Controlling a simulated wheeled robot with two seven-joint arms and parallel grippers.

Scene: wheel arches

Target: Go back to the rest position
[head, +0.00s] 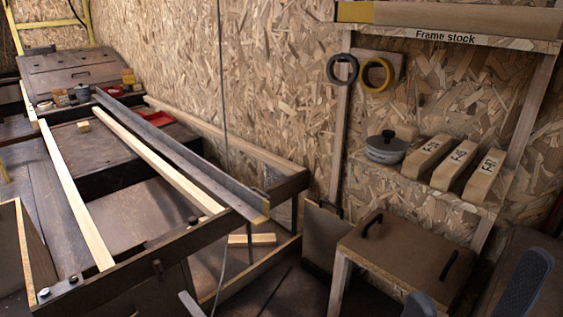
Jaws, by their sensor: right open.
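My right gripper (480,277) shows at the bottom right corner, with two dark blue-grey fingers spread wide apart. It is open, and nothing shows between the fingers. Its fingers appear in front of the brown box top with black handles, and I cannot tell how far above or before it they are. The rest of the right arm is out of the picture. My left gripper is not in view.
A long bench frame with wooden rails (160,160) fills the left. A brown box (400,255) with black handles stands at lower right. Above it, a shelf (440,197) bears labelled wooden blocks (484,176) and a grey round container (385,150). Two tape rings (377,62) hang behind.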

